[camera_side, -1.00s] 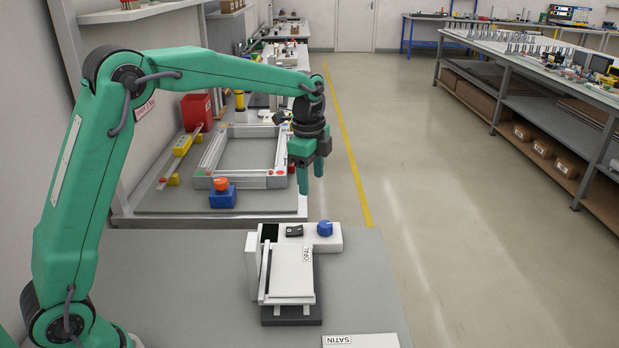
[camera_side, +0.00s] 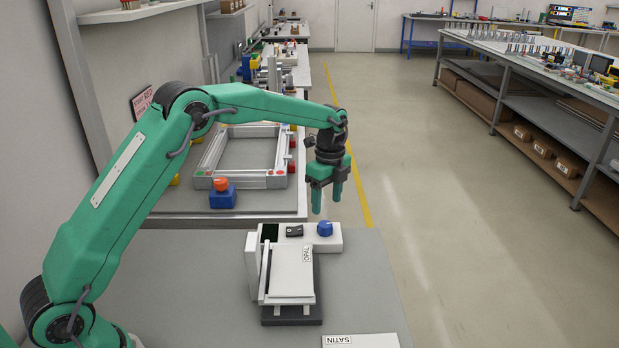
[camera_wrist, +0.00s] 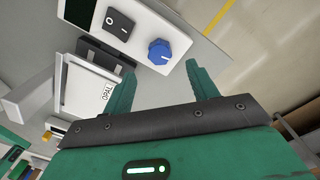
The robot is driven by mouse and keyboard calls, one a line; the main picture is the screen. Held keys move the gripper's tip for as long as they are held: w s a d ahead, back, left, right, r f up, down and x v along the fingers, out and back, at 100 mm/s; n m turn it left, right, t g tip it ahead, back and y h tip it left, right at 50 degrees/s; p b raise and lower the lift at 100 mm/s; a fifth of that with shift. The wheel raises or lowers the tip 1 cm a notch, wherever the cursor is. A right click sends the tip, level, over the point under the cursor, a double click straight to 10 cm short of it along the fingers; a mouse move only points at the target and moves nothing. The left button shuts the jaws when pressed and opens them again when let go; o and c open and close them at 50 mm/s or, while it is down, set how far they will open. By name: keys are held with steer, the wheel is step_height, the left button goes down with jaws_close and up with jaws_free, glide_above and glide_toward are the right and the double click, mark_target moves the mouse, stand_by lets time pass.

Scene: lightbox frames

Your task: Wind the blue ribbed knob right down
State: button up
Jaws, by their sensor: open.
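The blue ribbed knob (camera_side: 325,228) sits at the right end of the white device's top panel (camera_side: 338,238). It also shows in the wrist view (camera_wrist: 160,52), beyond my fingertips and between their lines. My gripper (camera_side: 327,209) is open and empty, with its fingers pointing down above the knob and apart from it. In the wrist view my gripper's two green fingers (camera_wrist: 164,72) are spread. A black rocker switch (camera_side: 294,230) is left of the knob, and a dark screen (camera_side: 270,232) is further left. A white plate labelled OPAL (camera_side: 291,275) is in front of the panel.
A white plate labelled SATIN (camera_side: 362,341) lies at the bench's front edge. The grey bench top (camera_side: 185,275) left of the device is clear.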

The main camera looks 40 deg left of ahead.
mark_target(325, 224)
steer(key=shift+s+f, duration=0.15)
steer(key=shift+f, duration=3.25)
steer(key=c, duration=1)
